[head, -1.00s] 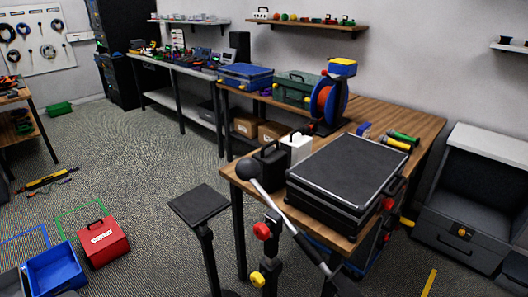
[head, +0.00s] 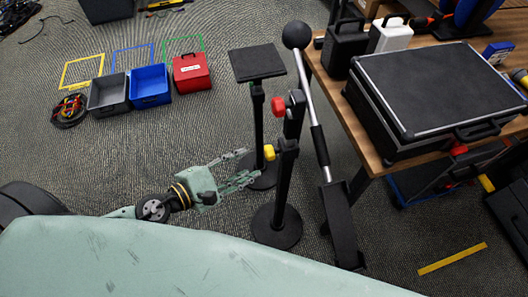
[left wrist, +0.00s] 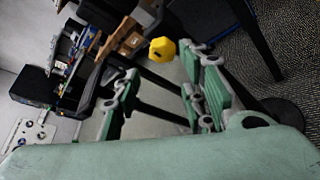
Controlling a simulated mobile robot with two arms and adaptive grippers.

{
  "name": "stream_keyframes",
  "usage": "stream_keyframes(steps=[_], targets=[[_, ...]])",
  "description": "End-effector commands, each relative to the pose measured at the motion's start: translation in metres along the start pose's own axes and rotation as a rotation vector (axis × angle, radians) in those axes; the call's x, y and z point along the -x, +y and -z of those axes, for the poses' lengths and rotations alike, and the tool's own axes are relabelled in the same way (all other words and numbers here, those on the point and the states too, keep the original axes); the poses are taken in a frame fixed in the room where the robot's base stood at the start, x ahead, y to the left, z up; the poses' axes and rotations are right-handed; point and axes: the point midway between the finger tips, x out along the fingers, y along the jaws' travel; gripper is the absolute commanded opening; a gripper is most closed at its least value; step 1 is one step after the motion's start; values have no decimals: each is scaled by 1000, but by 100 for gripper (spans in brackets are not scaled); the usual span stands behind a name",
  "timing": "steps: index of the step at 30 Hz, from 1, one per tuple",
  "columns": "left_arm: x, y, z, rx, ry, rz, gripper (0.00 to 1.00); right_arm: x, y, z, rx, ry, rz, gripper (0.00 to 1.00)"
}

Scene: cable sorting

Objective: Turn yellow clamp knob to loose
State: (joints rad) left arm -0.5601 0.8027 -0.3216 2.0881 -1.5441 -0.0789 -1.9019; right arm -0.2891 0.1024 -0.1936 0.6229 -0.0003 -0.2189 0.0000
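The yellow clamp knob (head: 269,152) sits on the side of a black upright stand (head: 284,185), below a red knob (head: 279,105). My left gripper (head: 251,166) is just left of the yellow knob with its fingers pointing at it. In the left wrist view the yellow knob (left wrist: 162,50) shows beyond and between the spread fingertips of the left gripper (left wrist: 160,72). The gripper is open and empty, and it looks apart from the knob. My right gripper is in neither view.
A black flat-topped stand (head: 257,62) stands behind the clamp stand. A ball-ended lever (head: 297,35) rises beside it. The wooden table (head: 372,155) with a black case (head: 440,90) is on the right. Grey, blue (head: 149,86) and red boxes lie on the floor.

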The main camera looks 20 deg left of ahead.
Motion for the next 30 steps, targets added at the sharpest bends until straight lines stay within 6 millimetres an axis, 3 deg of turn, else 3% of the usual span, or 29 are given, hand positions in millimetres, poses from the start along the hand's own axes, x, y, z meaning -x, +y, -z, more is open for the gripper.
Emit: stream_keyframes(steps=[4, 9, 18, 30], targets=[[-6, 4, -11, -58, -19, 1, 39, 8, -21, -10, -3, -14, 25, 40], [-29, 6, -14, -53, -20, -2, 39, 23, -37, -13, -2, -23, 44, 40], [-70, 3, -11, -51, -18, -1, 39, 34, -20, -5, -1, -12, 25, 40], [-77, 1, -10, -51, -18, 2, 37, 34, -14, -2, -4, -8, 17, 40]])
